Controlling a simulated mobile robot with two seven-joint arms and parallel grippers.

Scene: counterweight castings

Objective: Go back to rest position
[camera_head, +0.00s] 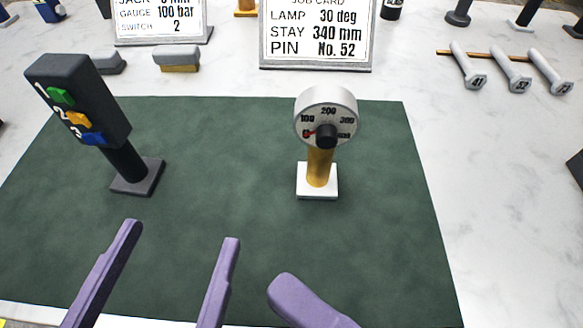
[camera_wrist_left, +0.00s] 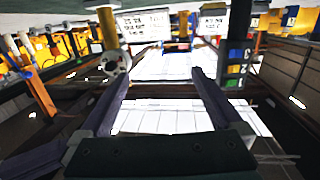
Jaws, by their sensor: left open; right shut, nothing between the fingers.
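My left gripper (camera_head: 181,235) is open, its two purple fingers spread above the near part of the green mat (camera_head: 390,240). Nothing is between the fingers; the left wrist view shows the same open fingers (camera_wrist_left: 161,78). My right gripper (camera_head: 288,290) is shut and empty at the bottom middle, partly cut off by the frame edge. Both grippers are apart from the gauge (camera_head: 328,115) and the switch post (camera_head: 80,98), which stand upright further back on the mat. The gauge and the switch post also show in the left wrist view (camera_wrist_left: 114,63) (camera_wrist_left: 236,65).
A job card sign (camera_head: 318,30) and another sign (camera_head: 162,22) stand behind the mat. Two grey blocks (camera_head: 177,59) (camera_head: 108,63) lie near them. Numbered pins (camera_head: 512,70) lie on a rail at the right. The white table right of the mat is mostly clear.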

